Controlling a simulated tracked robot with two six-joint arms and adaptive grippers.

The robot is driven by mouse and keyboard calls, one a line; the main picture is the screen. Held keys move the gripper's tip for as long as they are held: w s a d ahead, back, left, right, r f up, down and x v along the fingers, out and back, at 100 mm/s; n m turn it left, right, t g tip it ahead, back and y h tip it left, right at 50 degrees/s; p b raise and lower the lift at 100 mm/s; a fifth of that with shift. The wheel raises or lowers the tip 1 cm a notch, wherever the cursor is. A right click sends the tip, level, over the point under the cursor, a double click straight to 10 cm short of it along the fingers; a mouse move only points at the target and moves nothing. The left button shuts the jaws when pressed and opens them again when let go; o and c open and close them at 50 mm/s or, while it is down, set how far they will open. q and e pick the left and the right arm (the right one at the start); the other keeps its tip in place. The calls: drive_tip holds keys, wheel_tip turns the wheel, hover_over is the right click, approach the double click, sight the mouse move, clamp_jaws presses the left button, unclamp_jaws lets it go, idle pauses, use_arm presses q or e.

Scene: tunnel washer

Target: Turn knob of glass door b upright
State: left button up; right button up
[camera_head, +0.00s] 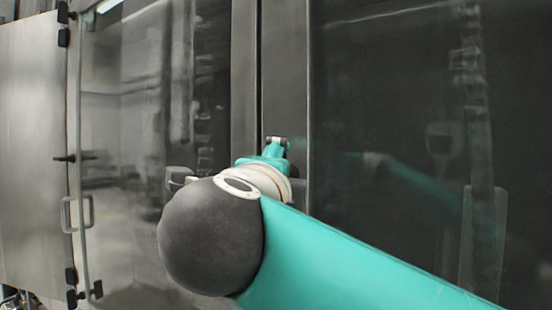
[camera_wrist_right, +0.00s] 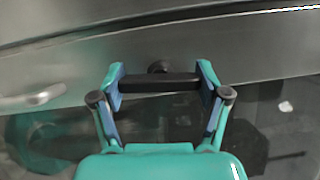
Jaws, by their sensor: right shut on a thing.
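A black bar-shaped knob (camera_wrist_right: 160,83) lies between the two fingers of my right gripper in the right wrist view. The fingers touch its two ends. There the bar runs nearly parallel to the metal frame (camera_wrist_right: 250,50) behind it, with its round mount behind its middle. In the head view my right gripper (camera_head: 277,141) is at the frame post between two glass doors, and the knob cannot be made out. The right glass door (camera_head: 390,90) is dark and reflects my arm. The left glass door (camera_head: 135,110) shows a bright room reflection. My left gripper is out of view.
A pale metal handle (camera_wrist_right: 35,97) sticks out left of the gripper in the right wrist view. In the head view, another black knob (camera_head: 72,158) and a bar handle (camera_head: 78,213) are at the far left, beside a plain metal panel (camera_head: 30,150). My right arm hides the lower middle.

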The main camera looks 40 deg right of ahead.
drive_tip(key=shift+f+n+p, duration=0.1)
drive_tip(key=shift+n+p, duration=0.45)
drive_tip(key=shift+n, duration=0.15)
drive_tip(key=shift+a, duration=0.1)
drive_tip(key=o, duration=1.2)
drive_tip(key=shift+w, duration=0.15)
drive_tip(key=shift+c, duration=0.2)
drive_tip(key=v, duration=1.2)
drive_tip(key=shift+r, duration=0.2)
